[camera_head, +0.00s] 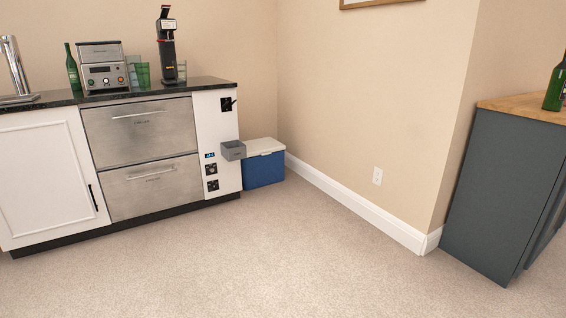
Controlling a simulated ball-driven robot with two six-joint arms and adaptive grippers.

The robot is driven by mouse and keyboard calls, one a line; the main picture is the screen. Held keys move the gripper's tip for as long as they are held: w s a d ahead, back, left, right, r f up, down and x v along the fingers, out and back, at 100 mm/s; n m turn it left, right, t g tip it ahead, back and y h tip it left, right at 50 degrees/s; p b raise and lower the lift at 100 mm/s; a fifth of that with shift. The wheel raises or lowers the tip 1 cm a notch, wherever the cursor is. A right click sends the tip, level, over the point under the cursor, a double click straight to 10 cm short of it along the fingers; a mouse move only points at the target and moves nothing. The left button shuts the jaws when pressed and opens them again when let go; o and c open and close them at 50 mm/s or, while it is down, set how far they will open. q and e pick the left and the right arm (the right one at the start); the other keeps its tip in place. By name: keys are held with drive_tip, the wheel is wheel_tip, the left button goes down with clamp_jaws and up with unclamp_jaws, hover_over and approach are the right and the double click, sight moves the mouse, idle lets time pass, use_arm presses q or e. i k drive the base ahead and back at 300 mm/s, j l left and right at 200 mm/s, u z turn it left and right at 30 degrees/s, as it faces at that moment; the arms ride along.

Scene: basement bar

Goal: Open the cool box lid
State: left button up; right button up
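The cool box (264,171) is a blue box with a white lid (262,146). It stands on the floor in the corner, at the right end of the bar counter and close to the wall. The lid looks shut. A small grey bin (233,150) on the counter's end hides part of the cool box's left side. Neither of my grippers shows in the head view.
The bar counter (216,83) with steel drawers (143,131) stands at the left, with a coffee machine (168,50) and a green bottle (72,70) on top. A dark cabinet (497,190) stands at the right. The carpet (270,255) between is clear.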

sight(264, 146)
drive_tip(key=i, duration=2.95)
